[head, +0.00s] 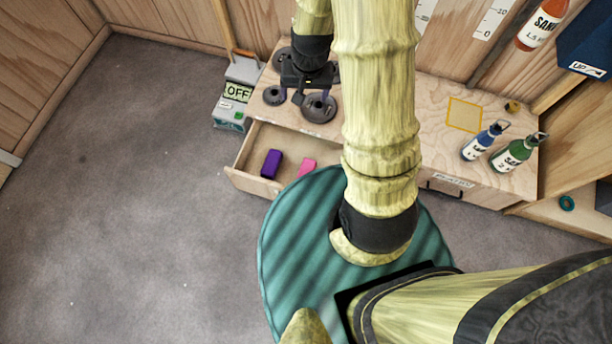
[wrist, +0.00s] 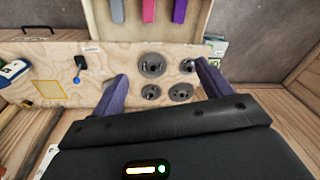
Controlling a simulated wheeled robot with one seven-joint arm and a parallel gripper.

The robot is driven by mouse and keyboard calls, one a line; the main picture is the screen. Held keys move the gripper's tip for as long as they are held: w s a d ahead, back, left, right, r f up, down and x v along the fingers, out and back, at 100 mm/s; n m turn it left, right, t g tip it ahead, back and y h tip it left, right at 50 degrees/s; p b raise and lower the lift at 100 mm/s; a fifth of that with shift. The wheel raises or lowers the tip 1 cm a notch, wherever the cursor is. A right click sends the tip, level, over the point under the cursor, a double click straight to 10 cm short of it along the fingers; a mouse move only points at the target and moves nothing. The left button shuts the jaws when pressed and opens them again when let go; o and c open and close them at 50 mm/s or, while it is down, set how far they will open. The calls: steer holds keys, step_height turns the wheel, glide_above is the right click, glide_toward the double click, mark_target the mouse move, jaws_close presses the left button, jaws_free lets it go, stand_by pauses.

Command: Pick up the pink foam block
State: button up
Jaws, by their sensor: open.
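The pink foam block (head: 306,168) lies in the open drawer (head: 245,181), partly hidden by my arm in the head view. A purple block (head: 271,163) lies to its left. In the wrist view the drawer shows at the top edge with several coloured blocks, cut off by the frame. My gripper (head: 292,94) is open and empty above the bench top, behind the drawer and apart from the blocks. Its spread fingers show in the wrist view (wrist: 162,72).
Several dark weight discs (head: 319,106) lie on the bench under my gripper. A grey device reading OFF (head: 237,92) stands left of the bench. Blue (head: 481,143) and green (head: 515,153) bottles and a yellow square outline (head: 464,115) are on the right. Floor at left is clear.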

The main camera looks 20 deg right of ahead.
step_height(320, 180, down, 38)
steer(key=d+m+g+b, duration=0.1)
steer(key=m+b, duration=0.2)
steer(key=b, duration=1.6)
steer(key=shift+w+r+m, duration=0.2)
steer(key=shift+w+m, duration=0.2)
steer(key=shift+w, duration=0.05)
steer(key=b, duration=0.7)
glide_toward(306, 171)
steer(key=f, duration=0.5)
steer(key=shift+w+d+f, duration=0.1)
steer(key=shift+w, duration=0.15)
steer(key=f+b, duration=0.4)
steer(key=f, duration=0.1)
steer(key=shift+a+f, duration=0.15)
steer(key=shift+a, duration=0.05)
steer(key=shift+c, duration=0.5)
steer(key=c, duration=1)
